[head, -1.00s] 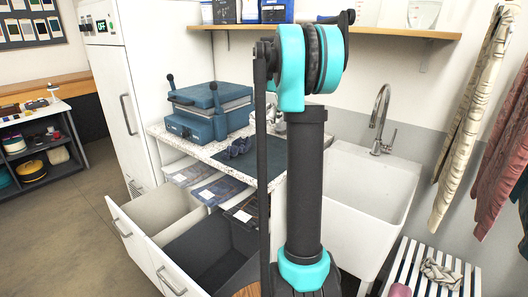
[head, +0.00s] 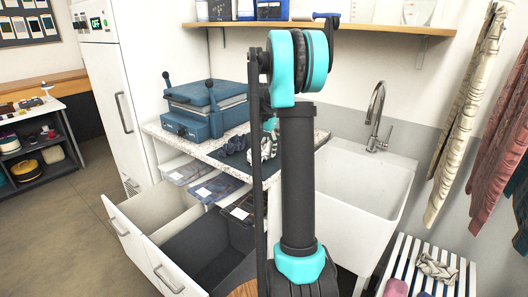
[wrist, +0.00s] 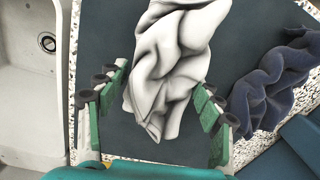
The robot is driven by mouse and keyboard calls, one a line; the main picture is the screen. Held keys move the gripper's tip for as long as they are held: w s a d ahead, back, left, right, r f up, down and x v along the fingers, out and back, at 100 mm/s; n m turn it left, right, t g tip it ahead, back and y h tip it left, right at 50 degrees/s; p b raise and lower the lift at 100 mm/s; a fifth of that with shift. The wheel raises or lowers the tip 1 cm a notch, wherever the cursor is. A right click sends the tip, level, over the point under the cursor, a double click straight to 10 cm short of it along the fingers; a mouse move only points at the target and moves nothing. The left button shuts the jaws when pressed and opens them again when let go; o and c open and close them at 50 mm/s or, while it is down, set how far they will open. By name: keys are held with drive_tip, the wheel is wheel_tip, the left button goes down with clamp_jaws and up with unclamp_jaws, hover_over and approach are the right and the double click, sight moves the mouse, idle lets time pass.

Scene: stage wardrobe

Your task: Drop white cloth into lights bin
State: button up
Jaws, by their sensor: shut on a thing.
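The white cloth (wrist: 178,50) is a crumpled bundle over the dark mat in the wrist view. My gripper (wrist: 160,88) is shut on it, with a green finger on each side of its near end. In the head view my arm hides most of the gripper, and a little of the cloth (head: 264,150) shows beside the arm above the counter. I cannot tell whether the cloth still touches the mat. A pulled-out drawer at lower left holds a pale bin (head: 163,207) and a dark grey bin (head: 205,252). No readable label shows which is for lights.
A dark blue cloth (wrist: 272,85) lies beside the white one on the counter (head: 205,150). A blue press (head: 205,108) stands behind. Labelled trays (head: 215,188) sit under the counter. A sink (head: 360,185) is at right, and a slatted bench (head: 432,270) stands at lower right.

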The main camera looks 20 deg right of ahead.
drive_tip(key=shift+f, duration=0.45)
drive_tip(key=shift+f, duration=0.1)
drive_tip(key=o, duration=0.8)
